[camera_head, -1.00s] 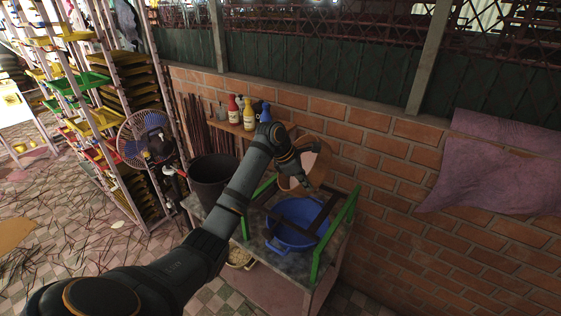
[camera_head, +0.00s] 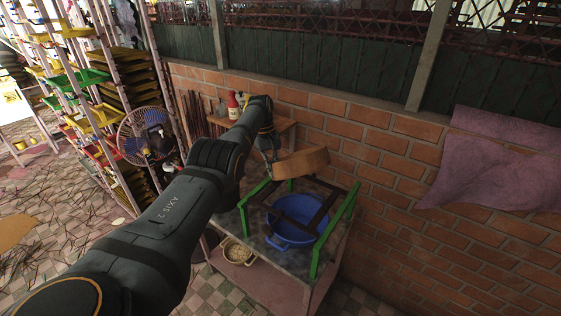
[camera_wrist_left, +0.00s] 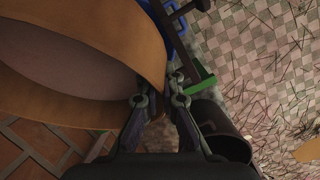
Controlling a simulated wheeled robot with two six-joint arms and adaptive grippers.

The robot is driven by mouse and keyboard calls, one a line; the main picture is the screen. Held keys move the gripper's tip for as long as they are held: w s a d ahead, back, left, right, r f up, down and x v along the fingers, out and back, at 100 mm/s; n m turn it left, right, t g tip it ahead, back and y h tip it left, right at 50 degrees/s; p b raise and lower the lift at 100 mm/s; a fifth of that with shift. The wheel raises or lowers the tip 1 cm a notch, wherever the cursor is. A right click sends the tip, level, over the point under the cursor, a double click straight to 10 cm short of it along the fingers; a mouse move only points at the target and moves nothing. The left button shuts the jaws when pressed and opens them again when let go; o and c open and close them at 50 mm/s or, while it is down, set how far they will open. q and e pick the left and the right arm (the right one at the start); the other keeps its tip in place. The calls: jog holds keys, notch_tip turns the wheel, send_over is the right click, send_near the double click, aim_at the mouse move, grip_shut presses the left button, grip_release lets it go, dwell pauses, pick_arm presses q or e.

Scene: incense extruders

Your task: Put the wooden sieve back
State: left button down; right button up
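The wooden sieve (camera_head: 300,162), a round tan hoop, is held in the air above the blue basin and stand. In the left wrist view the sieve (camera_wrist_left: 146,26) fills the upper left, with its pale mesh showing. My left gripper (camera_head: 272,152) is at the sieve's left side; in the wrist view its fingers (camera_wrist_left: 160,100) are closed around the rim. The stand, with green side rails (camera_head: 333,232) and dark crossbars, sits over the blue basin (camera_head: 292,236) on a worn table (camera_head: 262,232). My right gripper is not in view.
A fan (camera_head: 144,136) and racks are at left. A dark bucket (camera_wrist_left: 222,128) shows in the wrist view. A bowl (camera_head: 238,252) sits below.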

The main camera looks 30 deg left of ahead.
pick_arm(q)
jog(key=shift+m, duration=0.7)
jog(key=shift+m+y, duration=0.3)
jog(key=shift+m, duration=0.5)
jog(key=shift+a+f+m, duration=0.2)
jog(key=shift+m, duration=0.4)
